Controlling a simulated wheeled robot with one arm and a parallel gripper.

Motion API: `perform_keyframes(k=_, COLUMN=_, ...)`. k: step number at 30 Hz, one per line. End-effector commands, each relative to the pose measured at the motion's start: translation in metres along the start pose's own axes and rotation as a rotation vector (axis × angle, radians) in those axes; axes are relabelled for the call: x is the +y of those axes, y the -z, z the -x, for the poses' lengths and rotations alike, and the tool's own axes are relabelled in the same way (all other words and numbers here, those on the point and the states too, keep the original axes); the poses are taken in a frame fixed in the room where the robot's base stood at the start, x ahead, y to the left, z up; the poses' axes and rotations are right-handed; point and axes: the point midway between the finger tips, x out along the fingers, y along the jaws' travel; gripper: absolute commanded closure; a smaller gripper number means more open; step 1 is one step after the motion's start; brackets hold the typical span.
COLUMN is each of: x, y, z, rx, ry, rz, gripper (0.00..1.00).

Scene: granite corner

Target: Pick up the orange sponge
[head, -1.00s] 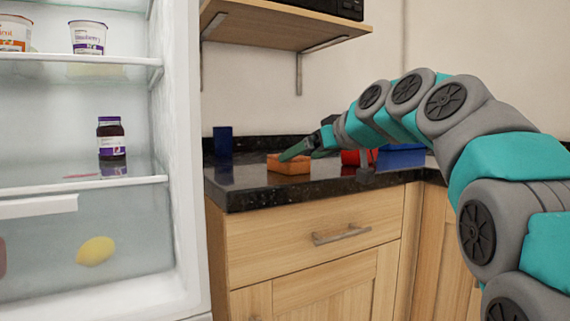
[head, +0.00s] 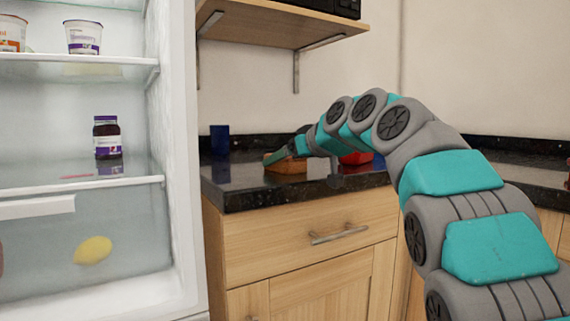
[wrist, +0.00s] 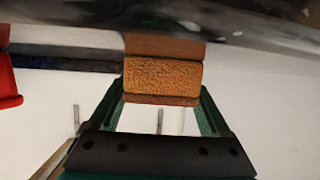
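The orange sponge (head: 287,166) lies on the dark granite counter near its front edge in the head view. In the wrist view the sponge (wrist: 162,76) shows its porous orange side, with its reflection on the counter beside it. My gripper (head: 274,158) is at the sponge, tilted down over it, and hides part of its top. In the wrist view my gripper's green fingers (wrist: 162,88) are spread apart, one toward each side edge of the sponge. I cannot tell whether they touch it.
An open fridge (head: 175,150) stands at the left.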

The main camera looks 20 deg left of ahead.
Motion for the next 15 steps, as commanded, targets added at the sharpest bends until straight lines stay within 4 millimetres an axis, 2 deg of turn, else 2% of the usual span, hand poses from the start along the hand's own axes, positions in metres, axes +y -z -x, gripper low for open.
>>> perform_keyframes(k=1, x=-0.0001, y=0.0000, z=0.0000, rx=0.000, ry=0.000, rz=0.000, gripper=0.26)
perform_keyframes(k=12, x=-0.0001, y=0.0001, z=0.0002, rx=0.000, ry=0.000, rz=0.000, gripper=0.68)
perform_keyframes(k=14, x=0.0000, y=0.0000, z=0.0002, rx=0.000, ry=0.000, rz=0.000, gripper=0.74)
perform_keyframes(k=15, x=0.0000, y=0.0000, z=0.0002, rx=0.000, ry=0.000, rz=0.000, gripper=0.75)
